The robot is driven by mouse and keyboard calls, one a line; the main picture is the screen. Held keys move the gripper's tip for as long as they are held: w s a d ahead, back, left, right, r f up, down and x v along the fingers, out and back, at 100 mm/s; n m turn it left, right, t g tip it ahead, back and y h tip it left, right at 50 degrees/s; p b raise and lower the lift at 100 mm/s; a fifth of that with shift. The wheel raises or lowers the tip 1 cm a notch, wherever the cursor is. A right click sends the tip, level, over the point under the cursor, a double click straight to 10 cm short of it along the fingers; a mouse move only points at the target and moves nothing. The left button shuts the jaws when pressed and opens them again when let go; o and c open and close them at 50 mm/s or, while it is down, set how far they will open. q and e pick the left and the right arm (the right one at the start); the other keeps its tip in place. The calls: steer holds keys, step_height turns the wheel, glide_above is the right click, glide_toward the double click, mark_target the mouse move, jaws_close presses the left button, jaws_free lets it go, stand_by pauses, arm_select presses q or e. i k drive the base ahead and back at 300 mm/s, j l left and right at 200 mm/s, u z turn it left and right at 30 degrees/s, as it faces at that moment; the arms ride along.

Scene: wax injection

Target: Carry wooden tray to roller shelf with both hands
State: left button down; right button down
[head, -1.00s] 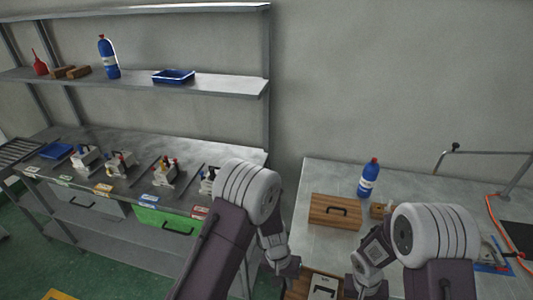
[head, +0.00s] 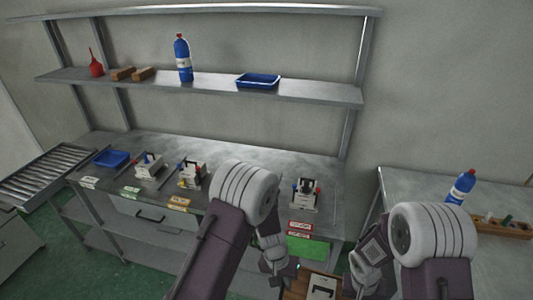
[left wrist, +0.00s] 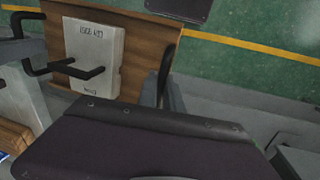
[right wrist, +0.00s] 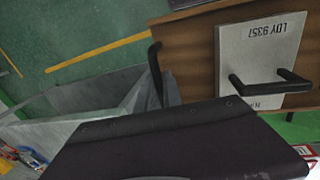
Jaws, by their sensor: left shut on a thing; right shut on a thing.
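The wooden tray (head: 292,288) is held low in front of me, partly cut off by the bottom edge of the head view. A light grey block with a black handle (head: 322,289) lies on it. In the left wrist view my left gripper (left wrist: 163,88) is shut on a black handle at one end of the tray (left wrist: 150,50). In the right wrist view my right gripper (right wrist: 154,90) is shut on the handle at the other end of the tray (right wrist: 195,65). The roller shelf (head: 42,172) stands at the far left, with metal rollers.
A metal workbench (head: 225,160) with several small clamp-like devices and a blue tray (head: 110,158) stands ahead. A shelf above it holds a blue bottle (head: 183,60) and a blue bin (head: 258,81). Another table (head: 400,185) is at right. Green floor shows at left.

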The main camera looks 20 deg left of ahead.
mark_target(39, 175)
steer(key=j, duration=2.6)
steer(key=k+j, duration=0.1)
steer(key=j, duration=0.55)
steer(key=k+j, duration=0.1)
steer(key=j, duration=0.55)
steer(key=k+j+u, duration=0.1)
steer(key=j, duration=1.15)
steer(key=k+j, duration=0.1)
steer(key=j, duration=0.25)
steer(key=k+j, duration=0.15)
steer(key=j, duration=0.25)
steer(key=k+j, duration=0.1)
steer(key=j, duration=0.25)
steer(key=k+j, duration=0.1)
steer(key=j, duration=0.25)
steer(key=k+j, duration=0.15)
steer(key=j, duration=0.25)
steer(key=k+j, duration=0.1)
steer(key=j, duration=0.25)
steer(key=i, duration=1.45)
steer(key=j+u, duration=0.05)
steer(key=j, duration=0.05)
